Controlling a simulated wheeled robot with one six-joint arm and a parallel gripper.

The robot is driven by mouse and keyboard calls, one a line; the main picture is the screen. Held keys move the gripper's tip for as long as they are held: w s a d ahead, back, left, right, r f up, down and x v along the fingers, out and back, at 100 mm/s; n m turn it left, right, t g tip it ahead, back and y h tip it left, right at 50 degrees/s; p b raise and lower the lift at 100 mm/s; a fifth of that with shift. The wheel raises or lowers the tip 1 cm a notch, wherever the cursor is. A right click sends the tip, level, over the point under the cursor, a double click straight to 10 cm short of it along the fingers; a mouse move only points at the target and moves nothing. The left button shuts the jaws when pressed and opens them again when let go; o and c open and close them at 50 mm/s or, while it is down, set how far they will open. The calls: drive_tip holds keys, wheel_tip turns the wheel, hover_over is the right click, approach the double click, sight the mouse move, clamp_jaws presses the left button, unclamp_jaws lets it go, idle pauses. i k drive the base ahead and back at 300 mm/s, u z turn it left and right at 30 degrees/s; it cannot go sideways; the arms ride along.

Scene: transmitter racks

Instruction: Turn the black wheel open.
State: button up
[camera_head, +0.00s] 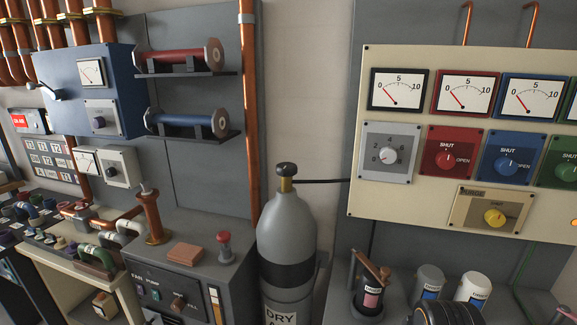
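The black wheel (286,168) is a small dark handwheel on top of the brass valve (286,185) of a grey gas cylinder (287,226). The cylinder stands upright between the two racks, with a black band and a white label reading "DRY" near the bottom edge. A thin dark line runs right from the valve toward the cream panel. Whether the valve is open or shut cannot be told from the wheel. My gripper is not in view, and nothing touches the wheel.
A vertical copper pipe (250,120) stands behind and left of the cylinder. A cream panel (410,208) with meters and knobs is at right. A grey cabinet (190,259) with a red-topped knob (224,245) is at left. Jars and a dark ribbed object (445,313) are at lower right.

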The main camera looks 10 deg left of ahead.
sight(283, 168)
drive_tip(key=u, duration=0.2)
drive_tip(key=k, duration=0.3)
drive_tip(key=u, duration=1.5)
drive_tip(key=i, duration=0.8)
